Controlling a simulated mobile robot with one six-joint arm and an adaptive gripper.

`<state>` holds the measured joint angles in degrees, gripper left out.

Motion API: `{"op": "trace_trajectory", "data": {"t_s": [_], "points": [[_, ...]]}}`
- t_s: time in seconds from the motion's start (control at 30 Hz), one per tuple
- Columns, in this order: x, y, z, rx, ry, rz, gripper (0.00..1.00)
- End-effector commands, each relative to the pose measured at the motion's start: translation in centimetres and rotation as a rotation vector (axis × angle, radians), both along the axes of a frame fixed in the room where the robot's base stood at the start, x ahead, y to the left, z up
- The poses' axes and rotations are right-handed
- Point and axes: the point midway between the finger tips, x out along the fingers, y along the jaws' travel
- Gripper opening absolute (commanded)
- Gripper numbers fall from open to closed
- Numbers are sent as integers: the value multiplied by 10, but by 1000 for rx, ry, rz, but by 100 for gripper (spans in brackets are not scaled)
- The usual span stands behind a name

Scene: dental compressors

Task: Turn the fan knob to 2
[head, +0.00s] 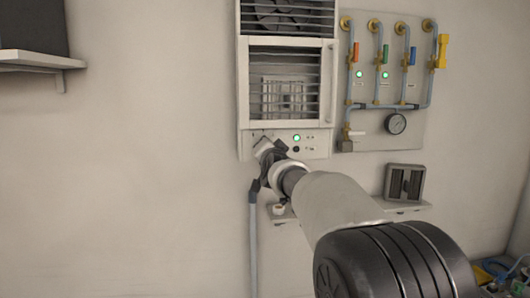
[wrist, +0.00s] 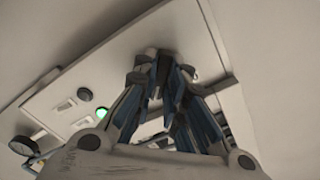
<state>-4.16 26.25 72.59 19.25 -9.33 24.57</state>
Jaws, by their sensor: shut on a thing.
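The white fan unit (head: 243,100) hangs on the wall, with a control panel (head: 318,146) along its bottom. My gripper (head: 264,147) is at the left part of this panel. It is shut on the fan knob, which the fingers almost wholly hide. In the wrist view, my gripper (wrist: 160,68) has its fingertips close together against the panel (wrist: 112,72). The knob's pointer and number marks cannot be read. A green light (head: 297,138) is lit on the panel right of the gripper, and it also shows in the wrist view (wrist: 101,113).
A black button (head: 296,149) sits under the green light. A pipe board (head: 385,130) with coloured valves and a gauge (head: 396,123) is to the right. A small shelf (head: 405,207) is below, and a grey hose (head: 253,235) hangs left of my arm. The left wall is mostly bare.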

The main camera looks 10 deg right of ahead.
Motion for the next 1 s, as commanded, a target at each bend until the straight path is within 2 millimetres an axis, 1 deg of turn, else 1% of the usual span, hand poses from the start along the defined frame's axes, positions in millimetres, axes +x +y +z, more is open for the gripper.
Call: {"op": "trace_trajectory", "data": {"t_s": [0.23,0.6,0.63,0.9,1.0], "points": [[0,0,1,40,-1,0,0],[0,0,1,45,-1,0,0],[0,0,1,45,-1,0,13],[0,0,1,42,-1,0,31],[0,0,0,41,0,-1,32]]}}
